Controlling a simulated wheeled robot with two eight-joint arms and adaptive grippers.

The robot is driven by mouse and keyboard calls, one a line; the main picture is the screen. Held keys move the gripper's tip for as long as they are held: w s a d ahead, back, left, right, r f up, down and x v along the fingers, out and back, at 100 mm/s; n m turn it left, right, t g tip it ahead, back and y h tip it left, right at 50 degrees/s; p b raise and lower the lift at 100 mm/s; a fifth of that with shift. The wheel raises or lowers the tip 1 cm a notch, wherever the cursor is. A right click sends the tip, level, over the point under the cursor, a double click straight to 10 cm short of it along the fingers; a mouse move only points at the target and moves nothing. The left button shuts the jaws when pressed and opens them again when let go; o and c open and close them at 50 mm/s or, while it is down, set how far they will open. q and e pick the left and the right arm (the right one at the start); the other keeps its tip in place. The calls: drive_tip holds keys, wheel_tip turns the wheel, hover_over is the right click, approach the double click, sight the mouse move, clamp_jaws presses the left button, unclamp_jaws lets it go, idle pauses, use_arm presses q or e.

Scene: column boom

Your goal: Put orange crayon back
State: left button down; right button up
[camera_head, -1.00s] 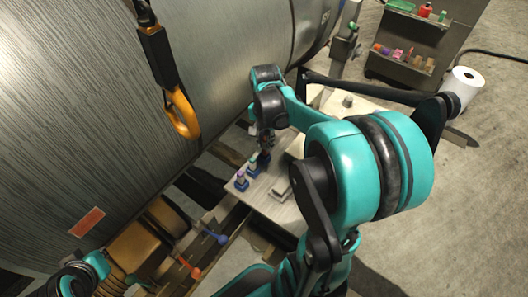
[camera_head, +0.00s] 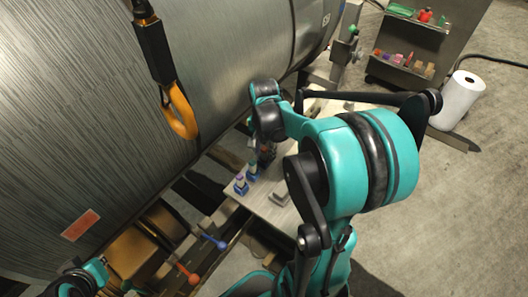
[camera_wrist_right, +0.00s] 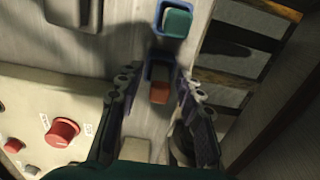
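The orange crayon (camera_wrist_right: 159,92) stands in a blue holder (camera_wrist_right: 159,71) on a pale board, seen end-on in the right wrist view. My right gripper (camera_wrist_right: 156,84) has its two fingers spread on either side of it, with gaps visible between fingers and crayon. In the head view my right gripper (camera_head: 264,156) is low over the board (camera_head: 270,208), hiding most of the crayon. A teal crayon (camera_wrist_right: 177,23) stands in another blue holder beyond it. Of my left arm, only dark and teal parts show at the lower left edge; its fingertips cannot be made out.
A large metal cylinder (camera_head: 230,75) borders the board on the left, with an orange hook (camera_head: 181,115) hanging before it. A panel with a red knob (camera_wrist_right: 62,132) is near the right gripper. A paper roll (camera_head: 459,99) and shelf (camera_head: 410,45) stand at right.

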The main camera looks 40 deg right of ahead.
wheel_tip(320, 180, up, 11)
drive_tip(key=p, duration=0.4)
drive_tip(key=shift+r, duration=0.2)
drive_tip(key=shift+r+p, duration=0.3)
drive_tip(key=s+a+n+t, duration=0.3)
drive_tip(key=a+n, duration=0.4)
drive_tip(key=a, duration=0.1)
drive_tip(key=s+a+n+t, duration=0.3)
drive_tip(key=a+n+t, duration=0.1)
drive_tip(key=a+n, duration=0.3)
drive_tip(key=shift+a+n, duration=0.4)
drive_tip(key=shift+a, duration=0.6)
